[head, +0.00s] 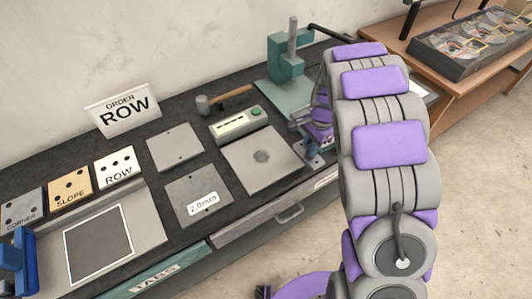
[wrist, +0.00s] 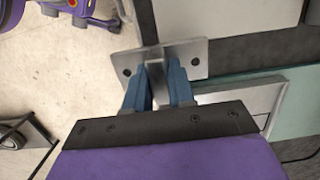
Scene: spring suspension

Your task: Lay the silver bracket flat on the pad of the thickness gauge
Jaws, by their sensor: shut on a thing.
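My gripper (wrist: 160,80) has blue fingers shut on the silver bracket (wrist: 190,57). In the wrist view the bracket is a flat plate with a hole near each end, and part of it stands between the fingers. In the head view my gripper (head: 313,150) is at the bench's front edge, right of a grey square plate with a dark round spot, which looks like the gauge pad (head: 240,158). A readout box with a green button (head: 238,123) stands behind that plate. The bracket is small and partly hidden in the head view, apart from the pad.
A teal press (head: 286,68) stands behind my gripper, with a hammer (head: 228,98) to its left. A plate marked 2.0mm (head: 184,190) and another grey plate (head: 174,142) lie left of the pad. A drawer handle (head: 290,214) sticks out from the bench front.

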